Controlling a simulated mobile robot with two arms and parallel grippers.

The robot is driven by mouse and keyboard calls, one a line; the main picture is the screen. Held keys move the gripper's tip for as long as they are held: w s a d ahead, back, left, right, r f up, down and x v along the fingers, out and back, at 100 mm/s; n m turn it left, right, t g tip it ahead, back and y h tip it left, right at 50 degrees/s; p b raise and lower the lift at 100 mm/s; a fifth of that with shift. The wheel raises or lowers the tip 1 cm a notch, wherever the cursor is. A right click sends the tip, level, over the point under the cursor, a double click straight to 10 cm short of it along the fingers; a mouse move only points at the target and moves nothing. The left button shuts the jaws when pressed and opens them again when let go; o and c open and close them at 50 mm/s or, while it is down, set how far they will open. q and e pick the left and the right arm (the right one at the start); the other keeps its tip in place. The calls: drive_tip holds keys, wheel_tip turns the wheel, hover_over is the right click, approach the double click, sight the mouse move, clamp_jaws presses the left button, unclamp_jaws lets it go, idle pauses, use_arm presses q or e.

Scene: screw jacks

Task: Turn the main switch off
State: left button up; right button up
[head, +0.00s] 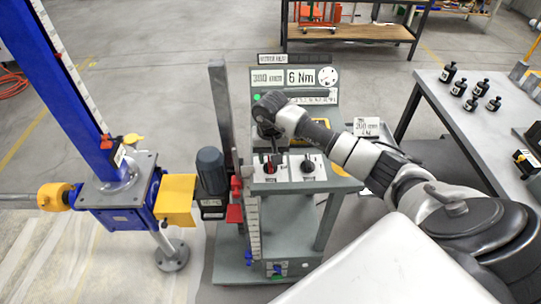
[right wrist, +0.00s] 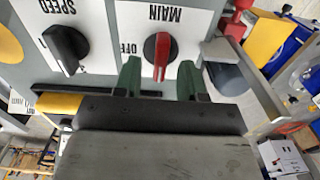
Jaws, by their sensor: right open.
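The main switch is a red rotary knob (right wrist: 160,55) on a white plate marked MAIN and OFF, upside down in the right wrist view. It also shows as a small red spot in the head view (head: 269,169), partly behind my gripper. Its handle lies almost straight up and down in the wrist view. My right gripper (right wrist: 160,82) is open, with one green finger on either side of the knob's lower end and a visible gap on both sides. In the head view the right gripper (head: 269,155) hangs over the switch panel. My left gripper is not in view.
A black SPEED knob (right wrist: 66,46) sits beside the switch on the same panel. The control stand (head: 338,184) carries a display (head: 300,78) behind the arm. A blue screw jack (head: 118,190) stands left.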

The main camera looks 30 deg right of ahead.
drive_tip(key=shift+f, duration=0.95)
drive_tip(key=shift+c, duration=0.3)
